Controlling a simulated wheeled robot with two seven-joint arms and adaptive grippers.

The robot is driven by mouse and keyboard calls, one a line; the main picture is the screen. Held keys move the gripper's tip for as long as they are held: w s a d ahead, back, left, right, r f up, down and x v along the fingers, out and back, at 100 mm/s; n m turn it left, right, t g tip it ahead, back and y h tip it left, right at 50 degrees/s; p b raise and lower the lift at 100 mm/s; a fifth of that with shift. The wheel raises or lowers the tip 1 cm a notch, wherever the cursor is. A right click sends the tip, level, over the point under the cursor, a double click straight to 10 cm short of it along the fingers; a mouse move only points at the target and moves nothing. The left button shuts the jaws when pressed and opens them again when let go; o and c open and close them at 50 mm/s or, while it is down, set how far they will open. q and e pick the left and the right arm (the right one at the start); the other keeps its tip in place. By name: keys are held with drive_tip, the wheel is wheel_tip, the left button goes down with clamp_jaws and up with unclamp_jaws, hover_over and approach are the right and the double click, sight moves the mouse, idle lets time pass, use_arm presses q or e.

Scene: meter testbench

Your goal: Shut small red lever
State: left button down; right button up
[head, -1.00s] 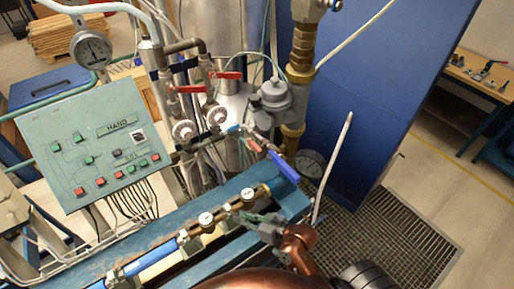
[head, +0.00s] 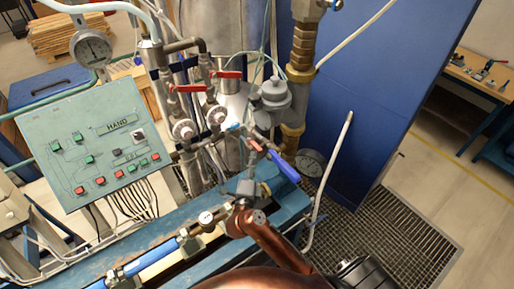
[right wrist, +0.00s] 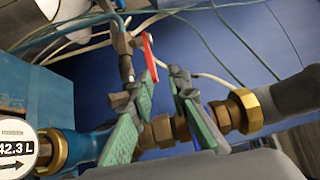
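The small red lever (right wrist: 151,52) stands on a small metal valve in the right wrist view, just beyond my fingertips. In the head view the small red lever (head: 256,145) shows as a short red piece beside a longer blue lever (head: 283,165). My right gripper (head: 248,182) is just below it in the head view. In the right wrist view its green-padded fingers (right wrist: 164,86) are apart with a gap between them. The lever is not between the pads and looks clear of them. My left gripper is in neither view.
Two larger red levers (head: 227,75) sit on pipes above. A brass-fitted pipe (right wrist: 160,131) runs behind the fingers. A round meter (right wrist: 14,150) lies at lower left. A green control panel (head: 95,140) stands left, and a blue wall (head: 365,85) right.

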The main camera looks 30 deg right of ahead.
sight(257, 146)
drive_tip(key=x, duration=0.3)
drive_tip(key=f+p+x, duration=0.1)
drive_tip(key=x, duration=0.3)
drive_tip(key=shift+w+d+f, duration=0.25)
drive_tip(key=shift+d, duration=0.05)
clamp_jaws()
idle(0.4)
